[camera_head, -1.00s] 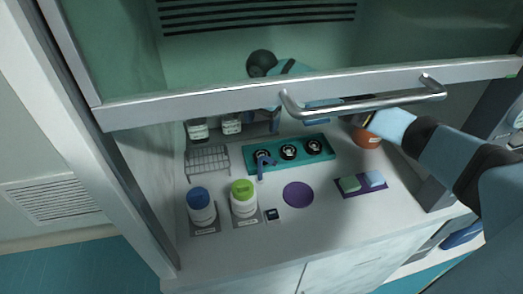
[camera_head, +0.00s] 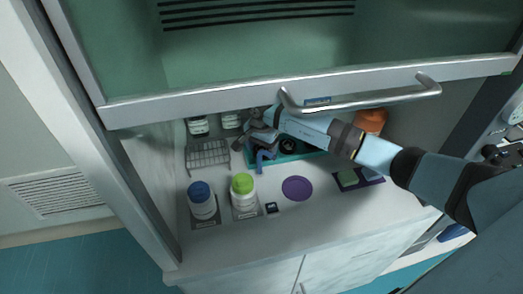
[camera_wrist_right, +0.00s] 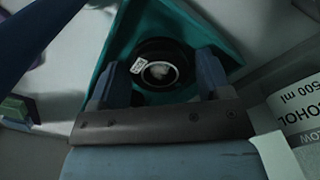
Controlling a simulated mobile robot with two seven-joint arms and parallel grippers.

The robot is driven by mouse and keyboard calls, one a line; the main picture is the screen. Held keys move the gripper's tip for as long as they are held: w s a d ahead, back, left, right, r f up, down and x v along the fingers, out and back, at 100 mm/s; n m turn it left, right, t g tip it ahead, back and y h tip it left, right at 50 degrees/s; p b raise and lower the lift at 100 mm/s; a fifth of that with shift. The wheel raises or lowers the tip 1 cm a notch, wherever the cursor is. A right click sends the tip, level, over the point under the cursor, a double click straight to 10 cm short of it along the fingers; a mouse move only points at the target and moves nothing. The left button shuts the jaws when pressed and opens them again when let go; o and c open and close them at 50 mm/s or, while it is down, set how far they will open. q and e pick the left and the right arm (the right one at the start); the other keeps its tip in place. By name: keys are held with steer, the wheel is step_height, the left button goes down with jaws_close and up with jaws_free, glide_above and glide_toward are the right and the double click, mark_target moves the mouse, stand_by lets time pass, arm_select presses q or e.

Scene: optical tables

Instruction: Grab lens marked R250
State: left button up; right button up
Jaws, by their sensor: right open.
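The teal tray (camera_head: 288,158) lies at the back of the work surface, partly covered by my right arm. A black round lens (camera_head: 288,146) shows in its middle; the other places are hidden. My right gripper (camera_head: 252,148) is over the tray's left end. In the right wrist view, its open fingers (camera_wrist_right: 158,78) stand on either side of a black lens (camera_wrist_right: 160,68) with a small white label too blurred to read. I cannot tell whether the fingers touch it. My left gripper is not in view.
A glass sash with a metal handle (camera_head: 365,106) hangs in front. A wire rack (camera_head: 207,156), blue-capped bottle (camera_head: 202,203) and green-capped bottle (camera_head: 243,192) stand left. A blue hooked object (camera_head: 264,160) is by the tray. A purple disc (camera_head: 297,188) lies in front.

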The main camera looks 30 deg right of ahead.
steer(key=shift+c, duration=0.2)
steer(key=c, duration=0.7)
steer(key=shift+r, duration=0.15)
